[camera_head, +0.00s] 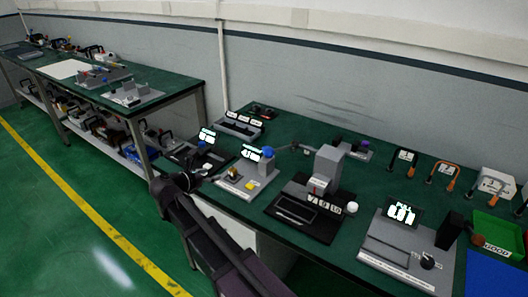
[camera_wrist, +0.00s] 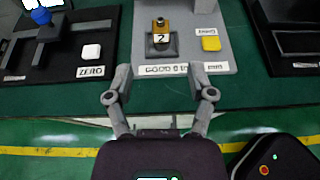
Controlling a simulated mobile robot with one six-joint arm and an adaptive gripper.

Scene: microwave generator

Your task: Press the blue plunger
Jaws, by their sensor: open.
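A blue knob (camera_head: 267,152) tops a grey post on the grey device (camera_head: 258,188) in the head view; I cannot tell for sure whether it is the plunger. A blue knob (camera_wrist: 42,17) also shows at the top left of the wrist view, on a black device (camera_wrist: 60,58) with a white button (camera_wrist: 91,51) marked ZERO. My gripper (camera_wrist: 160,96) is open and empty, its fingers apart in front of the grey device. Neither finger touches a blue knob.
Bare bench shows along the front edge.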

